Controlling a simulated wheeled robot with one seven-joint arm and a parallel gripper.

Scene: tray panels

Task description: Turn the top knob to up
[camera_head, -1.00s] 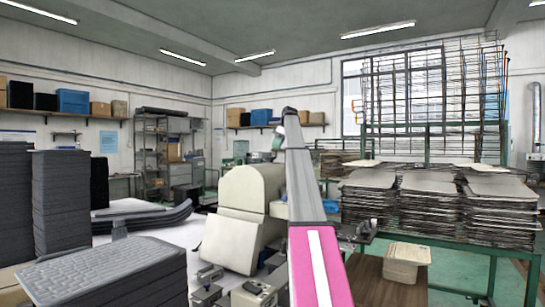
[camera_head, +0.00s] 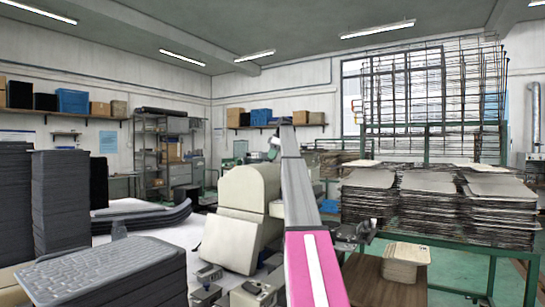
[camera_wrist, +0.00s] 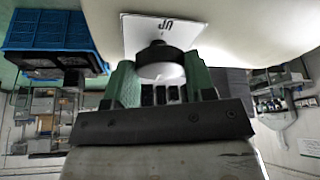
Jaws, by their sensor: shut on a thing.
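In the wrist view, a round knob (camera_wrist: 160,57) with a dark rim and a pale lower part stands in front of a white label (camera_wrist: 140,32). The label reads "UP", upside down in this view, and sits on a cream surface (camera_wrist: 235,25). My gripper (camera_wrist: 160,80) has green fingers on both sides of the knob and is shut on it. The knob's pointer direction cannot be made out. In the head view, a cream machine (camera_head: 240,205) stands at the middle, partly behind my arm; the knob cannot be made out there.
A stack of dark grey trays (camera_head: 105,275) is at the front left, with taller stacks (camera_head: 60,200) behind. Piles of flat panels (camera_head: 440,205) lie on a green-framed bench at right. A blue crate (camera_wrist: 50,35) shows at left in the wrist view.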

